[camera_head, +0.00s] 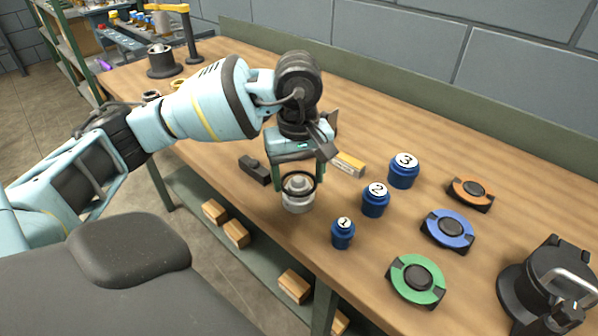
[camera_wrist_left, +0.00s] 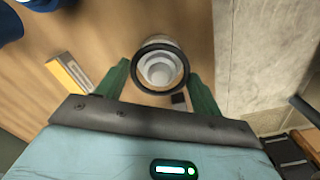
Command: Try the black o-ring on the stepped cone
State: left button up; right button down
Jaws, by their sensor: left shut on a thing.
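The light grey stepped cone (camera_head: 298,207) stands on the wooden workbench, left of the numbered blue pieces. My left gripper (camera_head: 298,183) points down over it, with a green finger on each side. It is shut on the black o-ring (camera_wrist_left: 135,77), which it holds roughly level. In the left wrist view the ring encircles the cone's steps (camera_wrist_left: 159,70) as seen from above. I cannot tell whether the ring touches a step or hovers just above. My right gripper is out of view.
Blue pieces numbered 1 (camera_head: 342,235), 2 (camera_head: 375,203) and 3 (camera_head: 403,174) stand to the right, beyond them green, blue and orange discs. A yellow-white box (camera_head: 350,163) and a black block (camera_head: 254,169) lie near the cone. A black casing (camera_head: 540,272) stands far right.

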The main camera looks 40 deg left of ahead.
aim_at(298, 179)
pick_arm(q)
jog(key=shift+f+b, duration=0.7)
jog(key=shift+f, duration=0.5)
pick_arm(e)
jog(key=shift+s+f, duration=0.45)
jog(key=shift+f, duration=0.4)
pick_arm(q)
jog(key=o, duration=1)
jog(key=shift+r+p, duration=2.55)
jog(key=shift+r, duration=2)
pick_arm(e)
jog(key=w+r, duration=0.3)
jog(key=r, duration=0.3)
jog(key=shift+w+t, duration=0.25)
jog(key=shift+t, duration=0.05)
